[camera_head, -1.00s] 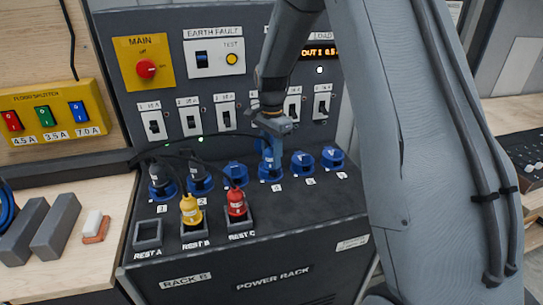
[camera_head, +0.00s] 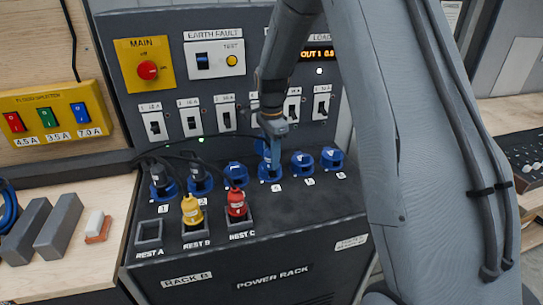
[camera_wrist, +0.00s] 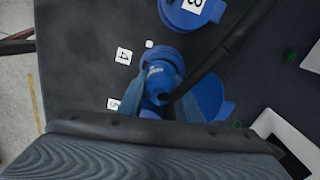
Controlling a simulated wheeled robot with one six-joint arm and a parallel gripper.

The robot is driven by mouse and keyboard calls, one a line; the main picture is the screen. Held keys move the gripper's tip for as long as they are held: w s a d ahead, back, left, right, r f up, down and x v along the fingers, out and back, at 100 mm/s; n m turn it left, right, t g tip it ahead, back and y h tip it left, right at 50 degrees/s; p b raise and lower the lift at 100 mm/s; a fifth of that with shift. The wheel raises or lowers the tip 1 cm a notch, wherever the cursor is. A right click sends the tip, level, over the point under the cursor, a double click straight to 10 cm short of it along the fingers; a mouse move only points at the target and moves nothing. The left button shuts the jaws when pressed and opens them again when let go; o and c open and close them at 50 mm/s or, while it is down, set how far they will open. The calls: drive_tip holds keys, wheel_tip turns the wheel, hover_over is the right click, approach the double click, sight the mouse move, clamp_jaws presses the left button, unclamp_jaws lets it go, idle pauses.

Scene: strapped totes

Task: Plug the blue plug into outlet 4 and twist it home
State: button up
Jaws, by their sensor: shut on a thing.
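My gripper (camera_head: 273,127) points down over outlet 4 (camera_head: 270,175), the fourth blue socket from the left in the rack's sloped panel. It is shut on the blue plug (camera_head: 267,151), which stands upright at the socket's mouth. In the wrist view the blue plug (camera_wrist: 158,78) sits between the fingers, in line with outlet 4 (camera_wrist: 172,54), beside the label "4". I cannot tell how deep the plug sits or whether it is locked. The gripper hides part of it.
Dark plugs stand in outlets 1 (camera_head: 162,190) and 2 (camera_head: 200,184). Outlets 3 (camera_head: 236,172), 5 (camera_head: 302,163) and 6 (camera_head: 332,158) look free. A yellow plug (camera_head: 191,210) and a red plug (camera_head: 236,204) stand in rests B and C. Rest A (camera_head: 149,233) is empty.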

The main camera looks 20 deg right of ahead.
drive_tip(key=shift+m, duration=0.3)
drive_tip(key=shift+m, duration=0.5)
drive_tip(key=o, duration=1.2)
